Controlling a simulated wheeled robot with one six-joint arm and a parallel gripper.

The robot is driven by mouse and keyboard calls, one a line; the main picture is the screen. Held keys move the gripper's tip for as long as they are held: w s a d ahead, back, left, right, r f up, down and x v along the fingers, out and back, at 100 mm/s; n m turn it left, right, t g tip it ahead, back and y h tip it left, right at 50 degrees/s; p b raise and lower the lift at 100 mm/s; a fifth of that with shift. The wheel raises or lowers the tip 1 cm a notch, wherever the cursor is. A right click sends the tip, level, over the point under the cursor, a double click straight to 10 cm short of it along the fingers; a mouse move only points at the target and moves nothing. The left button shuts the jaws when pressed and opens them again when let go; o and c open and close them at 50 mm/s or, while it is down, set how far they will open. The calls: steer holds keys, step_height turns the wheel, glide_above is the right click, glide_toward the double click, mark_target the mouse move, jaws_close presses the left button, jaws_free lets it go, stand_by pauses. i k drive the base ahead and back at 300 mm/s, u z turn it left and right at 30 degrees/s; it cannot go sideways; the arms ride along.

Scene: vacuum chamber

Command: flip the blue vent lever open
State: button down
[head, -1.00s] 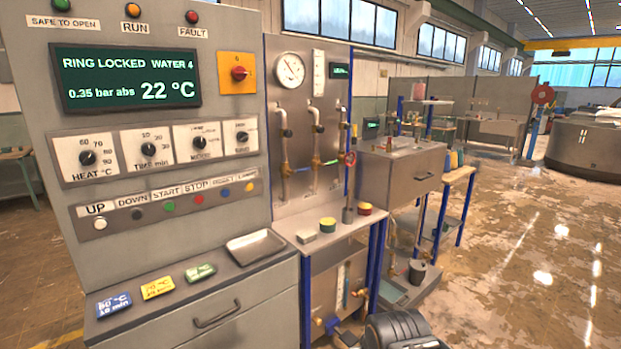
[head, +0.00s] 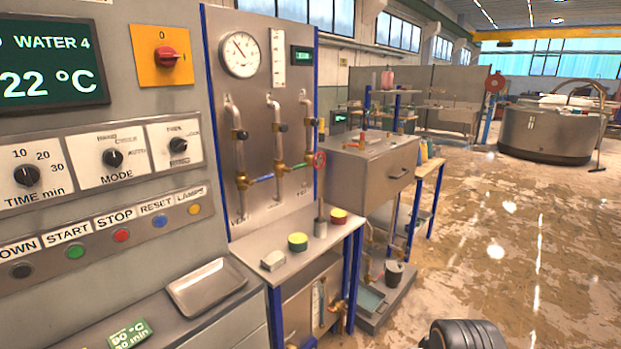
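The blue vent lever (head: 262,179) is a small blue handle on the lower left of the steel valve panel (head: 262,95). It lies nearly level beside a brass valve on the left pipe. A green lever (head: 300,166) sits to its right on the middle pipe, and a red handwheel (head: 320,160) is at the panel's right edge. My gripper's fingers are not in view. A dark ribbed part at the bottom right edge looks like part of my arm.
The control console (head: 105,200) stands close at left. A steel shelf (head: 330,243) below the panel holds a sponge, a yellow-green tub (head: 298,241) and a grey cylinder. A steel box (head: 368,165) stands to the right. The floor (head: 510,245) at right is open.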

mark_target(265, 178)
steer(key=z, duration=0.15)
steer(key=i, duration=0.85)
steer(key=u, duration=0.95)
steer(key=i, duration=0.7)
steer(key=u, duration=0.75)
